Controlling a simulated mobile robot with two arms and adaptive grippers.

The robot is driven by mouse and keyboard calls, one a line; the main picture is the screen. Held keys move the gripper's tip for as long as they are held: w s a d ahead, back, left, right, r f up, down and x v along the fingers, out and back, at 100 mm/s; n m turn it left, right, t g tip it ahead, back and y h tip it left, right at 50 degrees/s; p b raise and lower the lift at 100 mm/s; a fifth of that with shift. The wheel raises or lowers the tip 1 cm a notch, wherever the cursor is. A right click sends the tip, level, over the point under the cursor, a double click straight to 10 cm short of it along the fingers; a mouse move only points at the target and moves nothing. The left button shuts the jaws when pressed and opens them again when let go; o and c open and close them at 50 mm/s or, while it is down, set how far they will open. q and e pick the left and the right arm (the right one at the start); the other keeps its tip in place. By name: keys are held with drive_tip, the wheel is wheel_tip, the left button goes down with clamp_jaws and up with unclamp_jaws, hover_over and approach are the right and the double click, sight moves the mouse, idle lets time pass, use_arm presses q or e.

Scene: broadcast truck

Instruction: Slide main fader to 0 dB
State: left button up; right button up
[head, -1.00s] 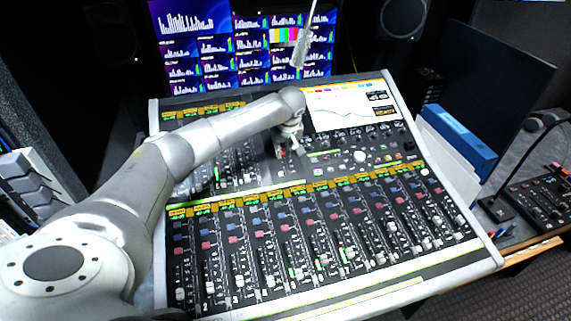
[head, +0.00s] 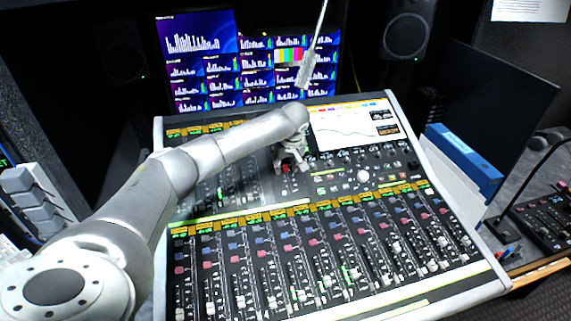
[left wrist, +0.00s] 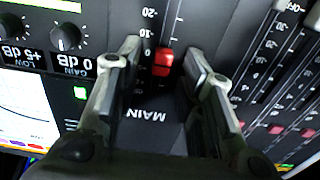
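The main fader's red cap (left wrist: 163,62) shows in the left wrist view, in its slot above the MAIN label (left wrist: 146,115). The cap lies close to the 0 mark on the scale, with -10 and -20 farther up the picture. My left gripper (left wrist: 165,55) is open, one finger on each side of the cap, with visible gaps between. In the head view my left gripper (head: 291,168) points down at the middle of the mixing console (head: 405,293), with a bit of red between its fingers. My right gripper is not in view.
Several channel faders (head: 347,275) fill the console's front. Knobs (left wrist: 64,37) and other fader slots flank the gripper. A grey rod-like object (head: 308,68) hangs before the monitors (head: 245,60). A blue binder (head: 463,158) stands right of the console.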

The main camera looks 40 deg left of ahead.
use_arm(q)
drive_tip(key=v, duration=1.1)
drive_tip(key=shift+r, duration=0.25)
drive_tip(key=shift+s+d, duration=0.1)
drive_tip(key=shift+s, duration=0.05)
